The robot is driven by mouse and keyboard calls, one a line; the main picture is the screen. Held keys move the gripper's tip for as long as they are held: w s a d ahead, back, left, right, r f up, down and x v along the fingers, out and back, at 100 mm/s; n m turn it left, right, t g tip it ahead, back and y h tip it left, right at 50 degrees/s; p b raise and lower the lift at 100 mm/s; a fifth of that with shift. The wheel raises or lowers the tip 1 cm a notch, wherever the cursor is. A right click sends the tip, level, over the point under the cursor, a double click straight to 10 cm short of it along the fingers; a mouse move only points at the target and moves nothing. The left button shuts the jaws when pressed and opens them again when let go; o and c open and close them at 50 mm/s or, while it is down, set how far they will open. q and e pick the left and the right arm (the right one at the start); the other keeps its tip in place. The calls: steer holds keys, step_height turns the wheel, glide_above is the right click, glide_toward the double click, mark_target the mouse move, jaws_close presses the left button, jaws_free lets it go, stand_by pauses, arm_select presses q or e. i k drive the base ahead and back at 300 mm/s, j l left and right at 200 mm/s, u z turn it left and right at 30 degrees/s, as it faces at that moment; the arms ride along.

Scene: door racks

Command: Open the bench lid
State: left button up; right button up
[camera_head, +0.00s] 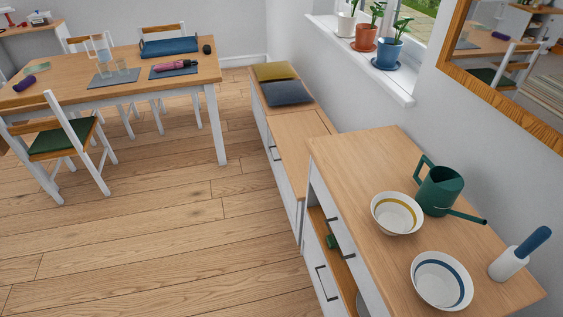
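The bench (257,117) is a long low white unit along the wall, right of centre. Its wooden top, the lid (293,134), lies flat and looks shut. A yellow cushion (274,72) and a dark blue-grey cushion (288,93) lie on the far part of the bench top. The near part of the top is bare, with a seam across it. A taller cabinet hides the near end. Neither of my grippers shows in the head view.
A taller wooden-topped cabinet (356,146) stands at the near right, bearing two bowls, a green watering can (439,190) and a white holder with a blue handle. A dining table (130,76) with chairs stands at left. The wooden floor (170,240) between is clear.

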mark_target(290, 132)
steer(key=i+j+z, duration=0.15)
steer(key=z, duration=0.4)
steer(key=i+j+z, duration=0.1)
steer(key=j+z, duration=0.95)
steer(key=i+j, duration=0.05)
